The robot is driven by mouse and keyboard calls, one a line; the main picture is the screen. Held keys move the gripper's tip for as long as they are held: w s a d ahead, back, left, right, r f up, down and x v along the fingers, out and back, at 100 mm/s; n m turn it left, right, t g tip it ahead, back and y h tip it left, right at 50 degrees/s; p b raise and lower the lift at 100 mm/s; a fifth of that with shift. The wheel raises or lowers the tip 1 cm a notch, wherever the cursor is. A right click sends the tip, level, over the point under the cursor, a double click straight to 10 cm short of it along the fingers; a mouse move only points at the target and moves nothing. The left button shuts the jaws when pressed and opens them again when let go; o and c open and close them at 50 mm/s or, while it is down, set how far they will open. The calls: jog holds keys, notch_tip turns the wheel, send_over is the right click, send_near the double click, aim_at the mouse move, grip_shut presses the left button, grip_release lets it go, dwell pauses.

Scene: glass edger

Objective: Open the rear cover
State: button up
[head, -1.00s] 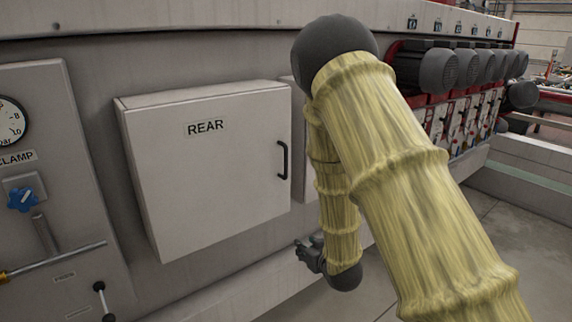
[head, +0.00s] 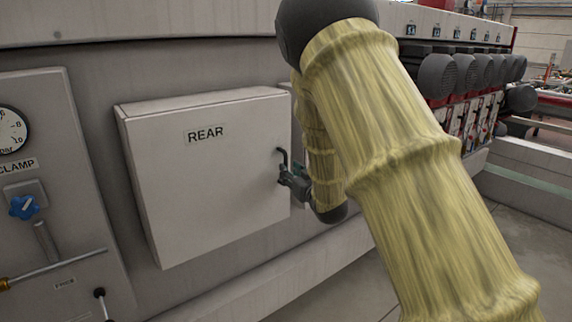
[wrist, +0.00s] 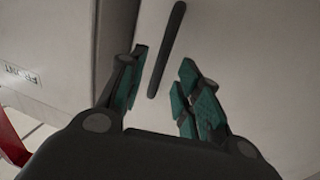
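The rear cover (head: 205,190) is a pale box door labelled REAR, and it looks shut in the head view. Its dark upright bar handle (head: 281,158) is near the right edge; my gripper hides its lower part there. My gripper (head: 288,174) is at the handle's lower end. In the wrist view the gripper (wrist: 165,95) is open, with green pads apart. The handle (wrist: 167,50) runs between and beyond the fingertips, nearer the left finger. I cannot tell whether a pad touches it. The cover's face (wrist: 240,50) fills the right of that view.
A clamp panel with a gauge (head: 12,130), a blue knob (head: 24,206) and levers is left of the cover. Dark motors (head: 462,75) line the machine at the right. A ledge (head: 240,285) runs below the cover. Open floor (head: 365,290) shows at lower right.

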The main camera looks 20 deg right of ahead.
jog(key=shift+w+a+p, duration=0.2)
jog(key=shift+w+p, duration=0.1)
jog(key=shift+w, duration=0.85)
jog(key=shift+w+a+p, duration=0.15)
jog(key=shift+w+p, duration=0.15)
jog(key=shift+w, duration=0.8)
jog(key=shift+c, duration=0.4)
grip_shut()
